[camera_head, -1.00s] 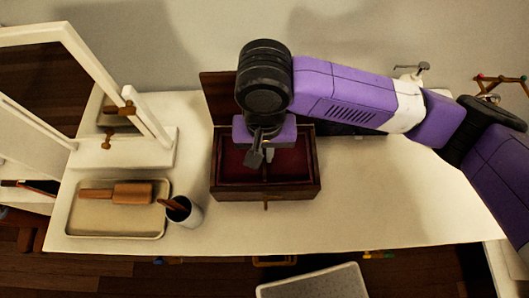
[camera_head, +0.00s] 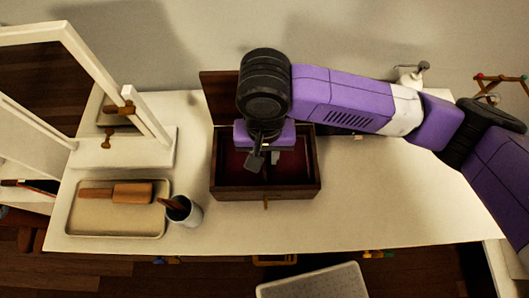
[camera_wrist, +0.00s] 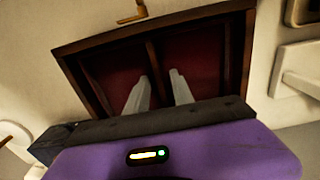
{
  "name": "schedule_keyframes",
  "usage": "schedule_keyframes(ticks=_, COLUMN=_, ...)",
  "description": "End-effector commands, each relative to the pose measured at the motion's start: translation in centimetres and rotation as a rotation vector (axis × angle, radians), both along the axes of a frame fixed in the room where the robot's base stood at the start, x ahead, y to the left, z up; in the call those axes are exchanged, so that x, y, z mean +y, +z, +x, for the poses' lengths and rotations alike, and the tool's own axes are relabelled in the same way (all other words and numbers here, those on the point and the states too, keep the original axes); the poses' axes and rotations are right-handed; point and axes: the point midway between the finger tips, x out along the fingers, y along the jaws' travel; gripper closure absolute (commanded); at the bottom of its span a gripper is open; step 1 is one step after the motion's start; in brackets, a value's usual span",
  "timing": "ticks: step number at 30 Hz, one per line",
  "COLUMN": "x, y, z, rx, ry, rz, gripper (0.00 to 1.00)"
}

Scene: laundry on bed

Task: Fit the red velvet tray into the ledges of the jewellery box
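The dark wooden jewellery box (camera_head: 310,190) stands on the white table with its lid (camera_head: 217,95) raised at the back. The red velvet tray (camera_head: 235,172) appears to lie inside the box walls. In the wrist view the box (camera_wrist: 100,40) shows two red velvet compartments (camera_wrist: 195,55) split by a dark divider (camera_wrist: 152,55). Whether the tray rests on the ledges cannot be told. My gripper (camera_head: 266,160) is over the box, pointing down. Its pale fingers (camera_wrist: 160,78) stand apart on either side of the divider, with gaps visible. My wrist hides the back of the box.
Left of the box are a cup (camera_head: 186,212), a shallow tray (camera_head: 85,222) with a wooden brush (camera_head: 130,193), and a mirror stand (camera_head: 125,150). The table (camera_head: 400,200) right of the box is clear. A stool (camera_head: 315,283) is in front.

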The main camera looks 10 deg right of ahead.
Motion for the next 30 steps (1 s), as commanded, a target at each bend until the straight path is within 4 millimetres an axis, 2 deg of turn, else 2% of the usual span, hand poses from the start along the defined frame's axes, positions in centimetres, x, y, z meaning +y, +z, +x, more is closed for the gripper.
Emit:
schedule_keyframes(ticks=5, x=0.1, y=1.7, z=0.0, rx=-0.003, ry=0.001, rz=0.003, gripper=0.71)
schedule_keyframes(ticks=18, x=0.0, y=10.3, z=0.1, rx=-0.003, ry=0.002, rz=-0.001, gripper=0.71)
schedule_keyframes(ticks=24, x=0.0, y=12.0, z=0.1, rx=-0.002, ry=0.001, rz=-0.001, gripper=0.71)
schedule_keyframes(ticks=30, x=0.0, y=12.3, z=0.0, rx=0.000, ry=0.000, rz=-0.001, gripper=0.71)
